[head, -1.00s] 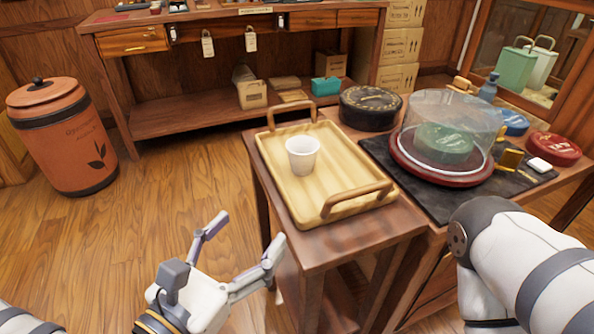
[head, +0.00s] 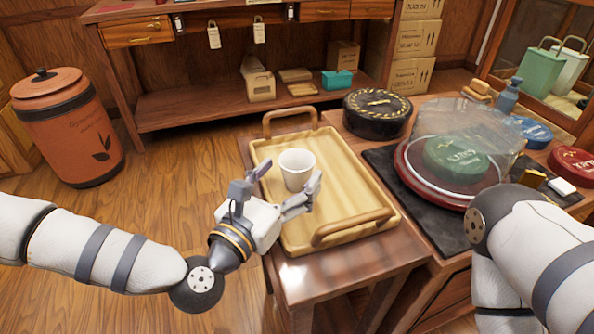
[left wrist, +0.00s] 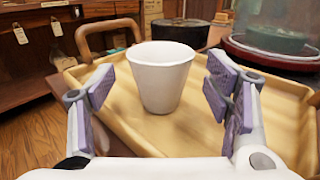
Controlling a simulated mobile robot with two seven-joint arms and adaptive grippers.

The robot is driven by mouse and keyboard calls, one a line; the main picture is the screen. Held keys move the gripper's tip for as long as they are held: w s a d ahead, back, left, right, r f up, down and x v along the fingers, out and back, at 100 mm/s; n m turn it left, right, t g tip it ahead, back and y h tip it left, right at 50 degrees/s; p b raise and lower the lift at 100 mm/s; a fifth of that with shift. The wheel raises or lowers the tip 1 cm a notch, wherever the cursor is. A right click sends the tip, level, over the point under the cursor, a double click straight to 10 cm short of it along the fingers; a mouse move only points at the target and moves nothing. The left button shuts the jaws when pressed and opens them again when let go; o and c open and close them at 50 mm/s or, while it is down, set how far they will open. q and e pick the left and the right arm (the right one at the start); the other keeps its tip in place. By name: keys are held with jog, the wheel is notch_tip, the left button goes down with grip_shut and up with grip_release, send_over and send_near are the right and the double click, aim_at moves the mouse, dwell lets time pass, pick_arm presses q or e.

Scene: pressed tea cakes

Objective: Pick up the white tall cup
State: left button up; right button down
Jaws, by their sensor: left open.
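The white tall cup (head: 297,168) stands upright on a wooden tray (head: 345,190) with two handles. My left gripper (head: 288,186) is open and level with the near side of the cup in the head view. In the left wrist view, the cup (left wrist: 161,76) stands just ahead of and between the two purple-padded fingers (left wrist: 162,98), with gaps on both sides. It does not look gripped. My right arm (head: 540,240) shows at the right, but its gripper is out of view.
Right of the tray are a black round tin (head: 377,113) and a glass dome (head: 467,125) over a green tea cake (head: 455,160). The tray's near handle (head: 353,226) rises at the front right. A terracotta bin (head: 68,128) stands on the floor at left.

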pick_arm(q)
jog(key=shift+x, duration=1)
jog(key=c, duration=1.2)
